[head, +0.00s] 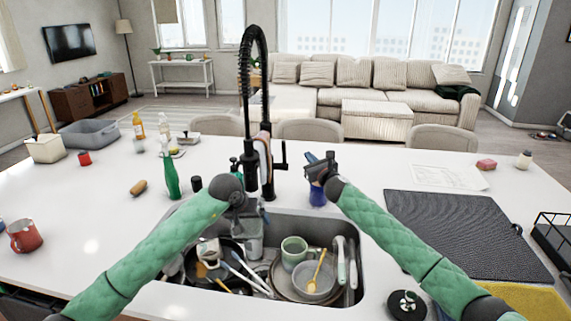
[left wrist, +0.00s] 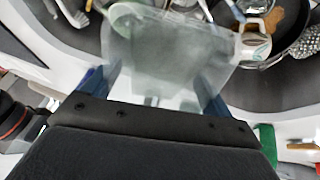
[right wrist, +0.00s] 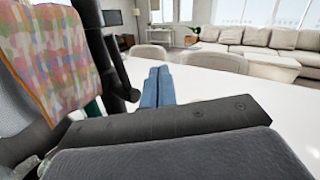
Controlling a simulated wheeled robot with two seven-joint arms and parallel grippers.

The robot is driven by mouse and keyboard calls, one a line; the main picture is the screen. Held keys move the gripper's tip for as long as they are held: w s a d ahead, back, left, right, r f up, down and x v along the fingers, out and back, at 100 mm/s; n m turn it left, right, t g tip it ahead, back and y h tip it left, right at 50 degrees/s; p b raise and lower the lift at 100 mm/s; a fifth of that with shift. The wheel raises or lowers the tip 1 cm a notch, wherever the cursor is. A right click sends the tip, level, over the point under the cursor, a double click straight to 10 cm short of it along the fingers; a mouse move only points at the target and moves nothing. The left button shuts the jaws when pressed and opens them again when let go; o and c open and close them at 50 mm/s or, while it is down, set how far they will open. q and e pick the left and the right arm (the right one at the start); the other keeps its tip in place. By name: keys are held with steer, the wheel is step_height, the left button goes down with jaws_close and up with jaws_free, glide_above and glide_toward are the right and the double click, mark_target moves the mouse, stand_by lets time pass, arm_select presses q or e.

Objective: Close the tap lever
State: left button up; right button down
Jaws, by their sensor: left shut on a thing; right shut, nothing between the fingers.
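The black tap (head: 252,95) with its spring hose stands behind the sink. Its lever (head: 283,155) sticks out on the right side of the body; it also shows in the right wrist view (right wrist: 118,62). My right gripper (head: 314,160) is shut and empty, right of the lever and apart from it in the head view. Its blue fingertips (right wrist: 158,82) point forward, just right of the lever in the right wrist view. My left gripper (head: 250,222) is shut on a clear glass (left wrist: 165,45) over the left part of the sink. I see no water stream.
A patterned cloth (right wrist: 60,50) hangs by the tap. The sink (head: 356,275) holds bowls, a green mug (head: 293,250) and cutlery. A blue object (head: 317,195) stands below my right gripper. A green bottle (head: 171,175) stands left. A dark mat (head: 460,235) lies right.

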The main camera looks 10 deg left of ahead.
steer(key=s+d+f+m+g+y, duration=0.1)
steer(key=s+d+g+y, duration=0.1)
steer(key=s+d, duration=0.3)
steer(key=s+a+f+m+g+y, duration=0.1)
steer(key=s+a+m+g+y, duration=0.15)
steer(key=m, duration=0.25)
steer(key=m+g+y, duration=0.2)
steer(key=m, duration=0.6)
glide_toward(284, 156)
steer(key=s+a+r, duration=0.1)
steer(key=a+r, duration=0.1)
steer(key=a, duration=0.4)
steer(key=shift+w+a+r+t+h, duration=0.1)
steer(key=shift+w+t+h, duration=0.05)
steer(key=shift+w, duration=0.7)
steer(key=shift+w+r+t+h, duration=0.1)
steer(key=shift+w, duration=0.8)
